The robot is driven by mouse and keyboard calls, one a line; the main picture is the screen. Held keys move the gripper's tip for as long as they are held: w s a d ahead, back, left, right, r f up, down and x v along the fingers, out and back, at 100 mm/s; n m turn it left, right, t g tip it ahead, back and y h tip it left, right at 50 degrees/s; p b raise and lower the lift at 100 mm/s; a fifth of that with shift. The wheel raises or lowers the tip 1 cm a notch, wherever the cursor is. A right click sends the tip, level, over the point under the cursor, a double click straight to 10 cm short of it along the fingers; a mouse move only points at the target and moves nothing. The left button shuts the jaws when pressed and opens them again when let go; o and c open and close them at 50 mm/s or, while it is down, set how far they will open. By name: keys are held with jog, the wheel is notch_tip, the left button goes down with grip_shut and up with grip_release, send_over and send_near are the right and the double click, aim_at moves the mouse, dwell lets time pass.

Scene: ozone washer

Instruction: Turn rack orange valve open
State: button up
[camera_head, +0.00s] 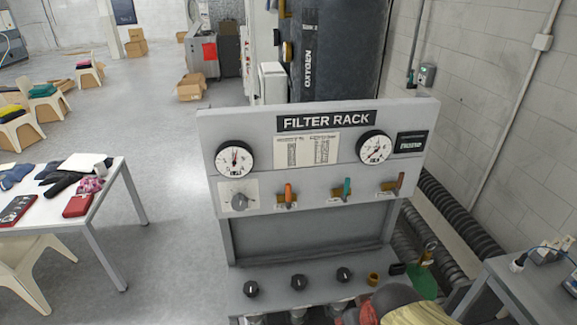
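The grey filter rack (325,225) stands in the middle of the head view, with a "FILTER RACK" sign at its top. A valve with an orange lever (289,193) sits left of centre on its front panel; the lever points roughly upright. A teal-lever valve (347,189) is to its right. Another valve with a brownish-orange lever (400,182) is at the far right, its lever leaning slightly right. I cannot tell from the levers whether the valves are open. My gripper cannot be made out, and nothing is seen touching the levers.
Two gauges (235,158) (373,147) and a grey knob (240,202) share the panel. Black knobs (298,282) line the lower ledge. An unclear olive and red shape (405,305) covers the ledge's lower right. A table (115,185) stands left, another (530,290) right. Floor between is open.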

jog(key=w+a+r+n+t+y+p, duration=0.1)
jog(key=w+a+r+t+p, duration=0.15)
jog(key=w+a+p, duration=0.45)
jog(key=n+t+y, duration=0.1)
jog(key=t+y, duration=0.5)
jog(key=t, duration=0.4)
send_near(290, 193)
jog(key=x, duration=0.3)
jog(key=shift+g, duration=0.25)
jog(key=shift+p+x, duration=1.3)
jog(key=shift+x, duration=2.65)
jog(key=shift+r, duration=0.2)
jog(key=shift+c, duration=1.1)
grip_shut()
